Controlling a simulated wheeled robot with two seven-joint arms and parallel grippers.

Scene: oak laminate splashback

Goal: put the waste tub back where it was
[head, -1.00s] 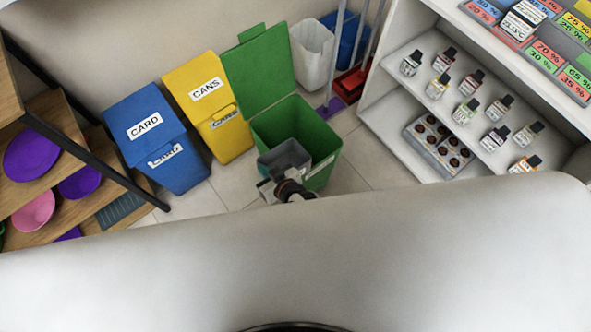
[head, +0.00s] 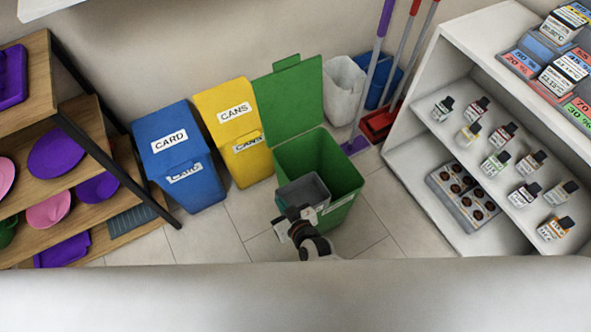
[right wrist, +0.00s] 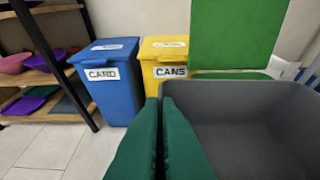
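The waste tub (head: 313,187) is a grey open box at the front left of the open green bin (head: 342,178) in the head view. It overlaps the bin's front rim in that view; I cannot tell how high it is above it. In the right wrist view the tub (right wrist: 255,125) fills the right side and looks empty as far as I see. My right gripper (head: 297,218) is at the tub's near side. Its green fingers (right wrist: 160,112) are almost together on the tub's left wall. My left gripper is out of view.
A blue CARD bin (head: 180,155) and a yellow CANS bin (head: 232,110) stand left of the green bin, whose lid (head: 290,100) is up. Behind are a white bin (head: 344,88) and mops. Shelves with bottles (head: 425,150) stand right; a wooden rack (head: 80,115) stands left.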

